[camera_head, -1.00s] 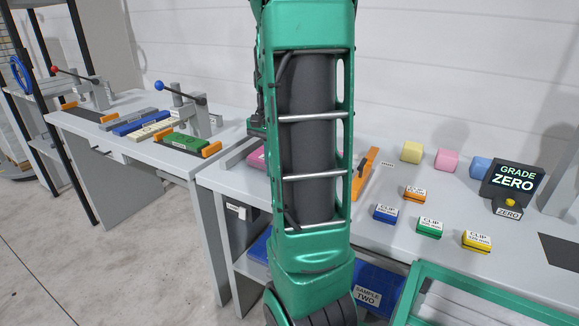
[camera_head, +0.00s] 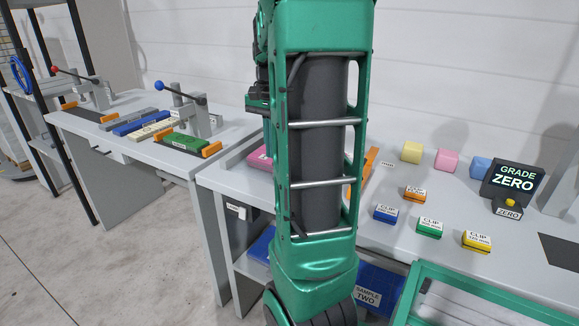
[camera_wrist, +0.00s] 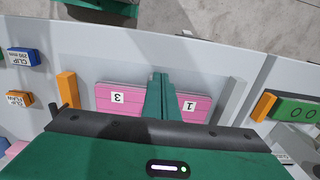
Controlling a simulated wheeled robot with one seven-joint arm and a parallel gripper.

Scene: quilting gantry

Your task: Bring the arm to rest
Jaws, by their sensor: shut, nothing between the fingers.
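My gripper (camera_wrist: 160,95) shows in the wrist view as two green fingers pressed together, shut and empty. It hangs over the middle of a pink piece (camera_wrist: 120,99) marked 3 and 1. Whether the fingertips touch the pink piece I cannot tell. In the head view my upright green arm fills the middle and hides the gripper. A corner of the pink piece (camera_head: 259,159) shows left of the arm.
Blue, orange, green and yellow clips (camera_head: 476,240) lie on the right bench, before a GRADE ZERO display (camera_head: 513,180). The left bench holds lever clamps (camera_head: 186,97) and coloured bars (camera_head: 140,122). Open floor lies at lower left.

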